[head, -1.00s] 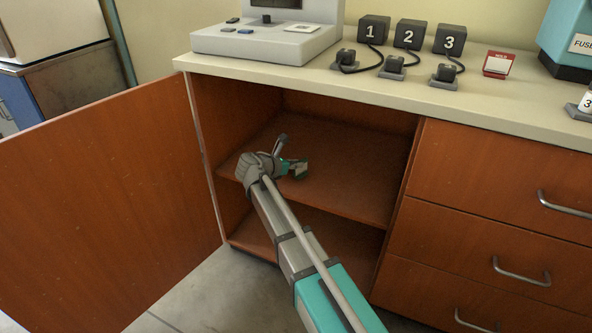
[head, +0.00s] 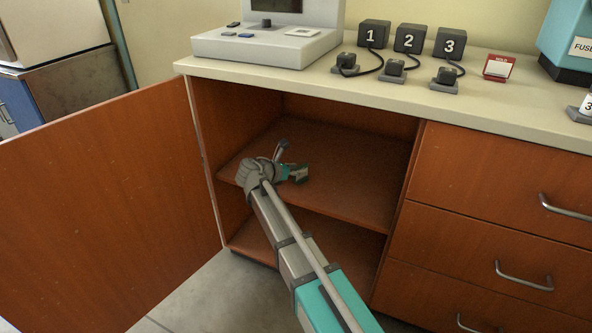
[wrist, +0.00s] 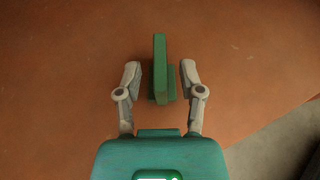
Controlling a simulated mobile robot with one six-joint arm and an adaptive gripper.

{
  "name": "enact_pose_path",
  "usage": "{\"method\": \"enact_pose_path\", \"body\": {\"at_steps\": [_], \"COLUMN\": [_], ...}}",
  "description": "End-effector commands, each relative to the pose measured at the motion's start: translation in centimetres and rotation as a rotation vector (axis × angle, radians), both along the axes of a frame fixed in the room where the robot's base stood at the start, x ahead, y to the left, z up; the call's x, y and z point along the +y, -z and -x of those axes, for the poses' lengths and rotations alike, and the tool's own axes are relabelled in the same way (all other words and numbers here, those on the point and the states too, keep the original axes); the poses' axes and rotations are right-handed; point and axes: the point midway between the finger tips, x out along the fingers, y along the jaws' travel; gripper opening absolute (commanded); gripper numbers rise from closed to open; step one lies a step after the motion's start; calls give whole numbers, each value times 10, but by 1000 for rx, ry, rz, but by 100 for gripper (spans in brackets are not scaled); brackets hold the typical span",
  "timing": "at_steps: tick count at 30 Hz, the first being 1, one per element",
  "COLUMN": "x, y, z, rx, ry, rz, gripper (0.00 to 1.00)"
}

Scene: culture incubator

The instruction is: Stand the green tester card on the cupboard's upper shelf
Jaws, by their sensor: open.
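The green tester card (wrist: 159,62) stands upright on the cupboard's upper shelf (head: 345,184). The wrist view shows it nearly edge-on, with a small foot beside it on the shelf. My gripper (wrist: 161,75) is open, with one finger on each side of the card and a visible gap on both sides. In the head view the green card (head: 301,173) is partly hidden by my gripper (head: 290,164), which is low over the upper shelf inside the open cupboard.
The cupboard door (head: 105,200) stands open at the left. Drawers (head: 500,210) are to the right. The upper shelf is clear around the card. The counter (head: 400,95) above holds a grey device (head: 265,45), numbered blocks (head: 409,38) and a red card (head: 498,67).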

Motion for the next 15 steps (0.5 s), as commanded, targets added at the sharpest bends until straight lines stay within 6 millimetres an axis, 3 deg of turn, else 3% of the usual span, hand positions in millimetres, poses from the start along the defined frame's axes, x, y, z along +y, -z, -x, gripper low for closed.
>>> {"method": "enact_pose_path", "body": {"at_steps": [9,15], "x": [0,13], "y": [-5,-13], "z": [0,15], "rx": [0,1], "ry": [0,0], "rz": [0,1], "gripper": [50,50]}}
